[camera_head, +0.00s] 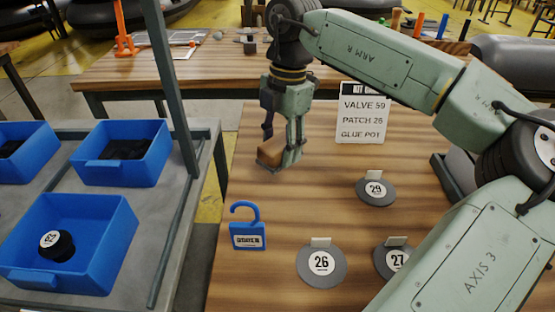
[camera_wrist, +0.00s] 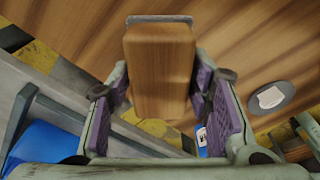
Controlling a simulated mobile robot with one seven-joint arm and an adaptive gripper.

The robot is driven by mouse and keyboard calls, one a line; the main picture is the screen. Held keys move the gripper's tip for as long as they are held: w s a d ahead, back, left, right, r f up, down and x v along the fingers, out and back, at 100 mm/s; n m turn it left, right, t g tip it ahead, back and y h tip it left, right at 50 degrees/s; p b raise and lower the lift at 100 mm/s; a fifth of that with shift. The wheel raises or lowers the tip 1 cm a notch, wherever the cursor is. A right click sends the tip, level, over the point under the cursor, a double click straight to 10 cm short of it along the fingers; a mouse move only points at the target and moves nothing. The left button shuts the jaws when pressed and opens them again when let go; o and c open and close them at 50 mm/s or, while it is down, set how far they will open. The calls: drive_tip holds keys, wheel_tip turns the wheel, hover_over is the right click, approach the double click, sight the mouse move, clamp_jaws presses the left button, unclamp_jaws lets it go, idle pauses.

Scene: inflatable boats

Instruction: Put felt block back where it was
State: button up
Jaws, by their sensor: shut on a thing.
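The felt block (camera_head: 270,153), a brown wooden block, is in my gripper (camera_head: 279,148) near the left back part of the wooden table in the head view. In the wrist view the block (camera_wrist: 160,70) stands out lengthwise between the purple-padded fingers of my gripper (camera_wrist: 163,95), with a pale strip at its far end. My gripper is shut on it. Whether the block touches the table or hangs just above it I cannot tell.
Grey discs marked 26 (camera_head: 321,265), 27 (camera_head: 392,262) and 29 (camera_head: 376,191) lie on the table. A blue hook tag (camera_head: 247,233) lies at its left edge. A sign (camera_head: 362,115) stands behind. Blue bins (camera_head: 120,222) fill the left bench. The table's middle is clear.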

sight(279, 161)
drive_tip(key=shift+f, duration=2.05)
drive_tip(key=shift+f, duration=0.1)
drive_tip(key=o, duration=1)
drive_tip(key=r, duration=0.8)
drive_tip(key=w+d+r, duration=0.1)
drive_tip(key=r, duration=0.3)
drive_tip(key=shift+r, duration=0.1)
